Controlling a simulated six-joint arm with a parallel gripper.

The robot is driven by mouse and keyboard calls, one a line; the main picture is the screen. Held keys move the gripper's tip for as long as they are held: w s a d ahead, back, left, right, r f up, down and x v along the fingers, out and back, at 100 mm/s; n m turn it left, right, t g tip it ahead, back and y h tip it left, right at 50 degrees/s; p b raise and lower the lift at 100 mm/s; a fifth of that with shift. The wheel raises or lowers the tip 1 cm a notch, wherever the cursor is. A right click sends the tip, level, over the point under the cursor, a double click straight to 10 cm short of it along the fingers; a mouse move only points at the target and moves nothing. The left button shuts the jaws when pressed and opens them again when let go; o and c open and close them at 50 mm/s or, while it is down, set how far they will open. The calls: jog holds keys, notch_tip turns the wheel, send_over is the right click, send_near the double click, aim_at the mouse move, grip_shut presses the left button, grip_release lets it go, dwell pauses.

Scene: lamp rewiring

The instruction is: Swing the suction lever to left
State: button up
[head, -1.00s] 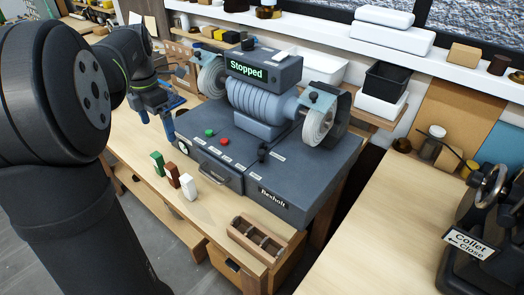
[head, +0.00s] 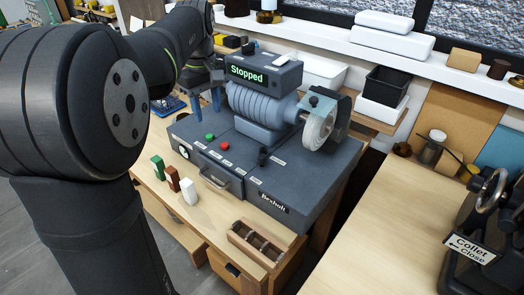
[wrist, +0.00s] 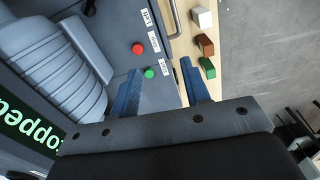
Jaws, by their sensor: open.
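The grey grinding machine (head: 250,190) stands on the wooden bench, and its display (head: 247,74) reads "Stopped". A small black lever (head: 263,156) stands on its deck, right of the red button; I cannot read its label, so I cannot tell for sure that it is the suction lever. My gripper (head: 206,106) is open and empty, above the machine's left side and apart from the lever. In the wrist view my gripper (wrist: 161,75) shows its two blue fingers spread, near the green button (wrist: 149,72) and red button (wrist: 138,48). My arm hides the left wheel.
Green (head: 158,167), brown (head: 173,178) and white (head: 190,191) blocks stand on the bench before the machine. A wooden tray (head: 238,236) lies front right. The right wheel (head: 318,128) and its guard jut up. The deck around the lever is clear.

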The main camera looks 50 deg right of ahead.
jog(key=s+d+r+m, duration=0.35)
jog(key=s+m, duration=0.25)
jog(key=m, duration=0.4)
jog(key=r+m, duration=0.1)
jog(key=m, duration=0.8)
send_over(262, 155)
notch_tip(262, 155, down, 17)
jog(key=shift+f, duration=0.1)
grip_shut()
